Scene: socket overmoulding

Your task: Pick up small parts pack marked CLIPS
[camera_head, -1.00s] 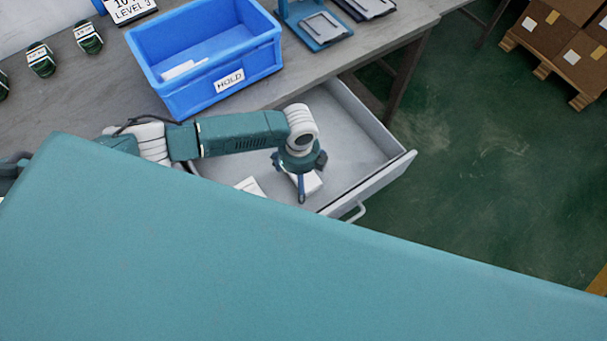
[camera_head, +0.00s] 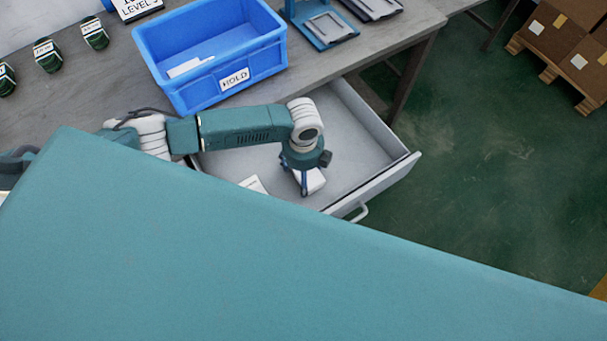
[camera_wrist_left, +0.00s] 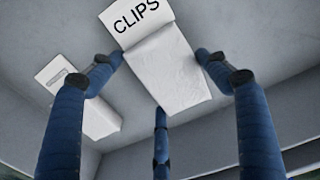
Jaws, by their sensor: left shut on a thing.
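The small parts pack marked CLIPS (camera_wrist_left: 165,62) is a white packet with a label flap in the left wrist view. In the head view, part of a white pack (camera_head: 314,180) shows under my left gripper (camera_head: 304,188), inside the open drawer. In the wrist view, the blue fingers of my left gripper (camera_wrist_left: 157,75) are shut on the CLIPS pack, with fingertips at its two sides and a third finger at its lower end. I cannot tell whether the pack touches the drawer floor. My right gripper is not in view.
A second white pack (camera_head: 252,184) lies in the grey drawer (camera_head: 372,160), left of the gripper; it also shows in the wrist view (camera_wrist_left: 100,118). A blue HOLD bin (camera_head: 262,62) stands on the bench above the drawer. The drawer's right part is clear.

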